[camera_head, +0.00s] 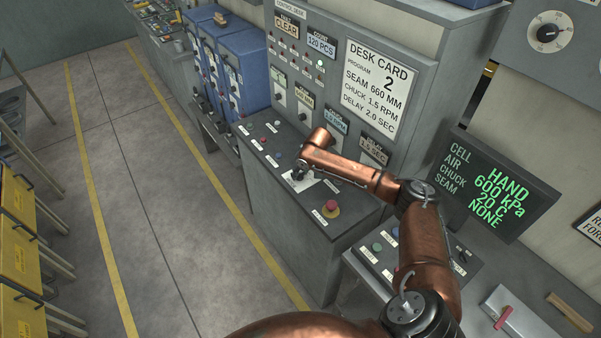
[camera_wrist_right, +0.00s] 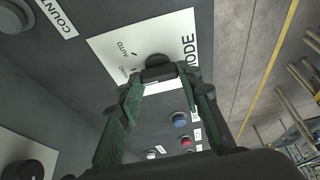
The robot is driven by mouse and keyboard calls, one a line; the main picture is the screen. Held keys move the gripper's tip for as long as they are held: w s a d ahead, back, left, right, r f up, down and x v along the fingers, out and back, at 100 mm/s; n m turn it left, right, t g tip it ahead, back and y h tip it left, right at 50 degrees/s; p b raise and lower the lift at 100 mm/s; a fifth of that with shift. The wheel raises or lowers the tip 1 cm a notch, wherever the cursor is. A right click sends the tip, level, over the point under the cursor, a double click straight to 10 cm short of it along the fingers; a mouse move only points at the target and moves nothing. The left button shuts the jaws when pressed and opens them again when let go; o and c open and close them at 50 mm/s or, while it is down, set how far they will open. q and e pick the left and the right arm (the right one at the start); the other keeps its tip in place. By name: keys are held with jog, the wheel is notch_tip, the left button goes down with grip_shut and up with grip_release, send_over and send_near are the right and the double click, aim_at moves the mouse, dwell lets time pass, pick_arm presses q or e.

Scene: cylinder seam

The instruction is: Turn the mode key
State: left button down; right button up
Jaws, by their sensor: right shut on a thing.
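The mode key (camera_wrist_right: 157,60) is a dark round knob on a white plate (camera_wrist_right: 112,50) marked MODE and AUTO, with another partly hidden label. The plate lies on the sloping top of the grey control desk; a white part of it (camera_head: 303,184) shows in the head view. My right gripper (camera_wrist_right: 158,74) is shut on the mode key, its two fingertips at the knob. In the head view my right gripper (camera_head: 298,175) is small and dark and covers the key, so its exact angle is hard to tell. My left gripper is out of view.
Small coloured buttons (camera_head: 277,153) lie left of the plate. A screen (camera_head: 497,186) reads HAND, 600 kPa, 20 C, NONE. The desk card (camera_head: 377,88) shows program 2.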

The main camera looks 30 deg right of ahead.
jog(key=shift+a+m+p, duration=0.1)
jog(key=shift+m+p, duration=0.2)
jog(key=shift+p, duration=0.35)
jog(key=m+h+p, duration=0.1)
jog(key=m+p, duration=0.1)
jog(key=p, duration=0.1)
jog(key=m+p, duration=0.2)
jog(key=p, duration=0.1)
jog(key=shift+a+r+h, duration=0.15)
jog(key=shift+h, duration=0.25)
jog(key=m+p, duration=0.2)
jog(key=shift+m+g+h, duration=0.3)
jog(key=shift+g+h, duration=0.1)
jog(key=shift+f+m+h+p, duration=0.2)
jog(key=shift+m+h+p, duration=0.1)
jog(key=shift+m+p, duration=0.55)
jog(key=shift+m+g, duration=0.25)
jog(key=shift+g, duration=0.05)
jog(key=o, duration=1.1)
jog(key=shift+w, duration=0.1)
jog(key=shift+o, duration=0.3)
jog(key=shift+r, duration=0.15)
